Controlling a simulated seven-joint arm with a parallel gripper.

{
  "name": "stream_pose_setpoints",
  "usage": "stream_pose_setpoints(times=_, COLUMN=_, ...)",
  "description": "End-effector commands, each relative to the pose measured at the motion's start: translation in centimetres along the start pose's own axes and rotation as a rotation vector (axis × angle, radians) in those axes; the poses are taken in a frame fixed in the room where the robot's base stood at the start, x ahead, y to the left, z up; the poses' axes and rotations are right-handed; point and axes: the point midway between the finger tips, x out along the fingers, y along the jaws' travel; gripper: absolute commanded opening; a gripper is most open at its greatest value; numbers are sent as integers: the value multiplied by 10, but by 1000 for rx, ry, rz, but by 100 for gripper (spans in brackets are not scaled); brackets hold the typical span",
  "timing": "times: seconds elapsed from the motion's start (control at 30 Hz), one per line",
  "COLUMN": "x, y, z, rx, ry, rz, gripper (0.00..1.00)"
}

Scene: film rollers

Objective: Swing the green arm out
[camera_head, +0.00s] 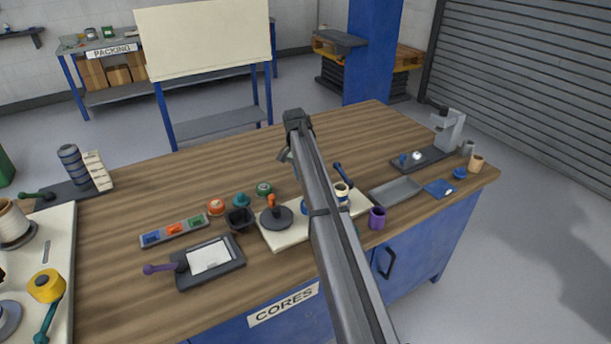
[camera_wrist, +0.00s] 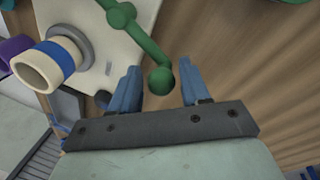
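In the wrist view the green arm (camera_wrist: 143,38) runs over a cream plate (camera_wrist: 85,22). It goes from a round green joint near the top edge down to a ball end. My gripper (camera_wrist: 160,88) is open, with one blue finger on each side of the ball end. Gaps show between the ball and both fingers, and I cannot tell whether they are level with it. In the head view the cream plate (camera_head: 283,238) lies on the wooden bench, and my own arm covers part of it. The green arm and my fingers are not clearly visible there.
A cream roll with a blue band (camera_wrist: 45,67) stands left of my fingers, with a purple piece beyond it. On the bench, a purple cup (camera_head: 377,217), a grey tray (camera_head: 395,191) and a dark clipboard-like block (camera_head: 222,277) lie around the plate. Bare wood is right of my gripper.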

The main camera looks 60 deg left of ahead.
Motion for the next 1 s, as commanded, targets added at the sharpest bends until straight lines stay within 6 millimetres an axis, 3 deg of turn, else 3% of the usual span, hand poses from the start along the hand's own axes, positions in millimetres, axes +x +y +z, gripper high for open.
stream_pose_setpoints(times=0.47, x=-9, y=-1, z=0, rx=-2, ry=0, rz=-1, gripper=55)
stream_pose_setpoints(times=1.0, x=-106, y=-1, z=-1, rx=-2, ry=1, rz=-1, gripper=55)
